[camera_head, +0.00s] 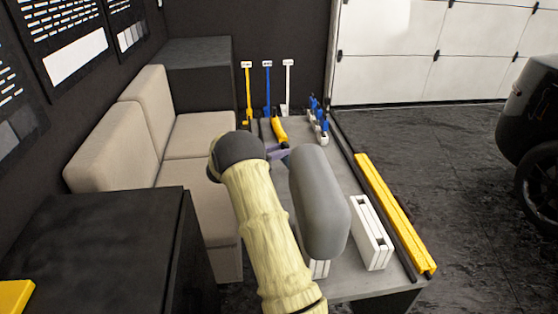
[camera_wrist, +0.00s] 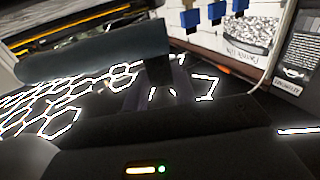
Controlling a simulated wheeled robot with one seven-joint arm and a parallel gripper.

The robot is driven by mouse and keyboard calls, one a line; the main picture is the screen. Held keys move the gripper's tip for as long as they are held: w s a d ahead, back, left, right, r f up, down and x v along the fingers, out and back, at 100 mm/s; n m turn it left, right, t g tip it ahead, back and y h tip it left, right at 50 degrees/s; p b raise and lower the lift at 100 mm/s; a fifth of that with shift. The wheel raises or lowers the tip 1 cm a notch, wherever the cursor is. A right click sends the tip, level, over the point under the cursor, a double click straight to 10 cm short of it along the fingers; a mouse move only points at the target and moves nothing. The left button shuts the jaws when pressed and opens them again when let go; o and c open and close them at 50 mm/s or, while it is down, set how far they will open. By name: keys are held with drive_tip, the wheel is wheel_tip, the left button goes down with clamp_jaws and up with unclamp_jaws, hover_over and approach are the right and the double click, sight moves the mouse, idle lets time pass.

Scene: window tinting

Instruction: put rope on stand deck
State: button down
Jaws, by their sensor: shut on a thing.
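The rope seems to be the thick grey, round-ended roll (camera_head: 320,205) in the head view. It hangs over the long grey top of the stand, which I take to be the stand deck (camera_head: 350,288). My gripper (camera_head: 279,154) is at the roll's far end and appears shut on it. The fingertips are mostly hidden. In the wrist view the roll (camera_wrist: 90,63) is dark and reaches left from my gripper (camera_wrist: 158,88). I cannot see it touching the deck.
White blocks (camera_head: 371,232) and a yellow bar (camera_head: 392,208) lie on the deck's right side. Blue-topped items (camera_head: 318,122) and yellow, blue and white upright tools (camera_head: 267,90) stand at its far end. A beige sofa (camera_head: 190,140) is left; a black cabinet (camera_head: 90,235) is nearer.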

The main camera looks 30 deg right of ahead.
sight(280, 160)
drive_tip(key=shift+f, duration=1.85)
drive_tip(key=shift+f, duration=0.15)
drive_tip(key=c, duration=1.1)
unclamp_jaws()
drive_tip(key=shift+c, duration=0.2)
drive_tip(key=a+b, duration=0.1)
drive_tip(key=a, duration=1.1)
drive_tip(key=shift+w, duration=0.35)
